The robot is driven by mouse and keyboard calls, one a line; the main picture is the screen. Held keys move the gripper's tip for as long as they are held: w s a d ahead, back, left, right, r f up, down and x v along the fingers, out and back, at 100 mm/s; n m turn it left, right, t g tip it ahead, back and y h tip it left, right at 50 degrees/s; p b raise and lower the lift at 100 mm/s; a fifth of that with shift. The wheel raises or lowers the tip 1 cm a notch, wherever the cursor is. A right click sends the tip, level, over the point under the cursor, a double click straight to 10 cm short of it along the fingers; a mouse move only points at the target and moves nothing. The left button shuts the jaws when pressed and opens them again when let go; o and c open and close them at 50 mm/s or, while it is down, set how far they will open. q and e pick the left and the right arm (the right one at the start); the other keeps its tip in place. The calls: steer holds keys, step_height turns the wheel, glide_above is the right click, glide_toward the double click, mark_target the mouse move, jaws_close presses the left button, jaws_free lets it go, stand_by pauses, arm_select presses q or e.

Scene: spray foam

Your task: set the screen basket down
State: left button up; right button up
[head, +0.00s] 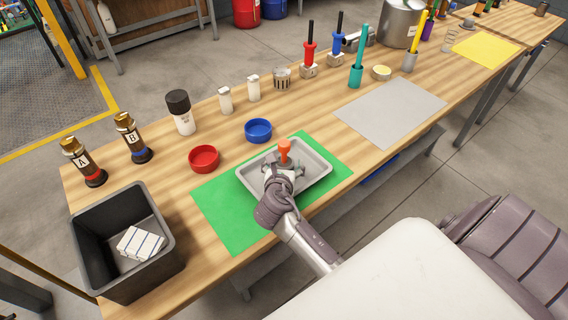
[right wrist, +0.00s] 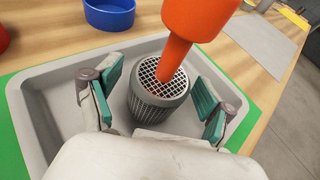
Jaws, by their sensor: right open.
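In the right wrist view the screen basket (right wrist: 158,98), a grey ribbed cup with a white mesh top, stands upright in the grey tray (right wrist: 40,125). An orange handle-like piece (right wrist: 195,22) rises from its mesh; it also shows in the head view (head: 284,147). My right gripper (right wrist: 160,100) is open, its teal-padded fingers on either side of the basket with visible gaps. In the head view my right gripper (head: 284,170) is over the tray (head: 319,182) and hides most of the basket. My left gripper is not in view.
The tray lies on a green mat (head: 220,205). Red (head: 204,159) and blue (head: 258,131) bowls stand behind it. A grey mat (head: 390,112) at right is bare. Bottles and a metal cup (head: 282,78) line the back.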

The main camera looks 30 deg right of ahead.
steer(key=shift+r, duration=0.2)
steer(key=v, duration=1.2)
steer(key=shift+s+f, duration=0.1)
